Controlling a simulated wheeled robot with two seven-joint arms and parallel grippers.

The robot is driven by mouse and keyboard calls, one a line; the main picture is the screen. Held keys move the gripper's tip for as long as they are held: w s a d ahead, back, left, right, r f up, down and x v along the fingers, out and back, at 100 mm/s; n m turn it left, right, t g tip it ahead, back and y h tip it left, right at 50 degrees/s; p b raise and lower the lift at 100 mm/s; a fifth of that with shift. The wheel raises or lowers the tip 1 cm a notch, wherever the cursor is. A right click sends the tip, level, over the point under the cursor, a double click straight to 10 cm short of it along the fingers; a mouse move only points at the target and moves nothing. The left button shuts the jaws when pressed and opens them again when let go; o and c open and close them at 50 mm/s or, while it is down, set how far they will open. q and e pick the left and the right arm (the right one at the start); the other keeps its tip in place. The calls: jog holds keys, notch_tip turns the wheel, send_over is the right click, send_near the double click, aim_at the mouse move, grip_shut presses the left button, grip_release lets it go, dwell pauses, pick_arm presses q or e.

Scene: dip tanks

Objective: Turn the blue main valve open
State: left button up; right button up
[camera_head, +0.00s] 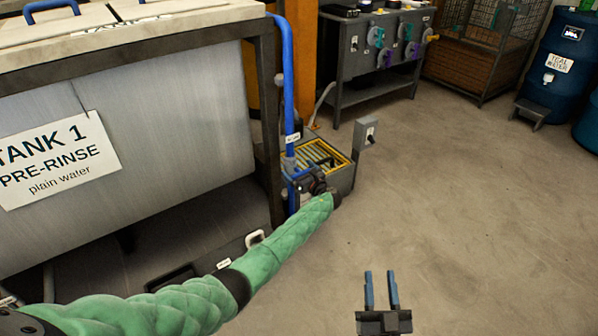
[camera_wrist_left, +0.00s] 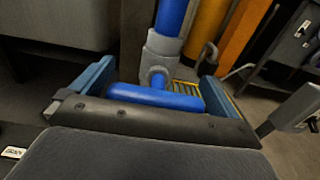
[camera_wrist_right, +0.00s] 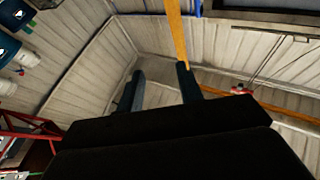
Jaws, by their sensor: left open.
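The blue main valve has a blue T-shaped handle (camera_wrist_left: 155,98) on a grey body (camera_wrist_left: 160,55), set on a vertical blue pipe (camera_head: 287,90) at the corner of Tank 1. In the left wrist view the handle lies crosswise, roughly level. My left gripper (camera_head: 303,177) is at the valve. In the left wrist view its jaws (camera_wrist_left: 150,92) are open, one finger beyond each end of the handle, with gaps showing. I cannot tell whether the palm touches it. In the head view the gripper and arm hide most of the handle. My right gripper (camera_head: 381,290) is open and empty over the floor.
Tank 1 (camera_head: 190,110) stands at left, with a dark case (camera_head: 205,270) on the floor below. A yellow-edged grate box (camera_head: 343,178) and a grey switch post (camera_head: 364,133) are just behind the valve. A bench with coloured wheels (camera_head: 350,50) stands farther back.

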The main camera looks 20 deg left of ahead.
pick_arm(q)
jog(key=c, duration=0.7)
